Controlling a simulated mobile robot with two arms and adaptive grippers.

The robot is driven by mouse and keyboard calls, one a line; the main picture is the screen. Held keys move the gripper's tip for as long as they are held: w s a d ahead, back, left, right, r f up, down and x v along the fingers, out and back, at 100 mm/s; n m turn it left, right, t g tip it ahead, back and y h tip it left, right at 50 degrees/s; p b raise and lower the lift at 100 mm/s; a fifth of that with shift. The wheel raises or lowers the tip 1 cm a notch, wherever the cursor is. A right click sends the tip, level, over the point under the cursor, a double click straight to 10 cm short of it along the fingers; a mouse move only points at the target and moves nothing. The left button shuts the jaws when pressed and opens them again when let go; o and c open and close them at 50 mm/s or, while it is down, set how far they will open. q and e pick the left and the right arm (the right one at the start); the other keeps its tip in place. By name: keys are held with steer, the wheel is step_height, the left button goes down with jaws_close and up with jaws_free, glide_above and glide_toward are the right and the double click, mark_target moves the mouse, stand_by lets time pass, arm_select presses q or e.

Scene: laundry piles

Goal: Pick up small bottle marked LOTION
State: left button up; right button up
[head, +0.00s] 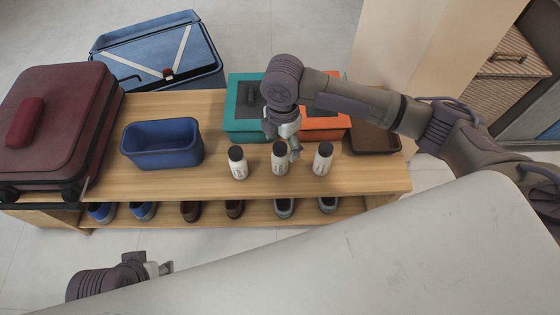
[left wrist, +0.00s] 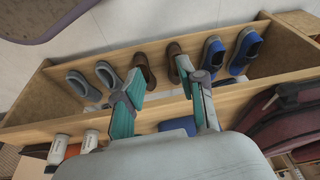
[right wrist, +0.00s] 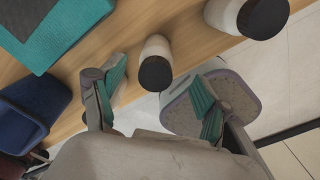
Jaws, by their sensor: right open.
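Three small white bottles with black caps stand upright in a row on the wooden bench: left (head: 238,163), middle (head: 280,158) and right (head: 323,159). Their label print is too small to read, so I cannot tell which says LOTION. My right gripper (head: 290,143) is open, close above and behind the middle bottle. In the right wrist view one bottle (right wrist: 155,60) shows between the open fingers, apart from them, and another (right wrist: 260,15) is at the upper right. My left gripper (head: 165,268) is open and empty, in front of the bench; its spread fingers show in the left wrist view (left wrist: 163,105).
On the bench (head: 300,186) are a maroon suitcase (head: 60,110), a blue bin (head: 163,147), a teal box (head: 240,125), an orange box (head: 325,126) and a brown tray (head: 376,138). Several shoes (head: 235,208) sit on the lower shelf. The bench front is clear.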

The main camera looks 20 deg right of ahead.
mark_target(280, 157)
step_height(280, 157, down, 2)
steer(key=shift+a+f+b, duration=0.1)
steer(key=shift+b, duration=0.2)
steer(key=shift+f+b, duration=0.4)
steer(key=shift+f, duration=0.25)
step_height(280, 157, down, 3)
steer(key=shift+w+a+b, duration=0.1)
steer(key=shift+a+b, duration=0.05)
steer(key=shift+b, duration=0.4)
arm_select(q)
steer(key=w+d+r+t+h, duration=0.1)
steer(key=w+d+t, duration=0.1)
steer(key=w+t, duration=0.2)
steer(key=w, duration=0.3)
steer(key=shift+w+d+r, duration=0.15)
steer(key=shift+w+d, duration=0.05)
steer(key=shift+w, duration=0.15)
arm_select(e)
steer(key=shift+c, duration=0.2)
steer(key=c, duration=1.2)
steer(key=shift+c, duration=0.2)
steer(key=shift+r, duration=0.15)
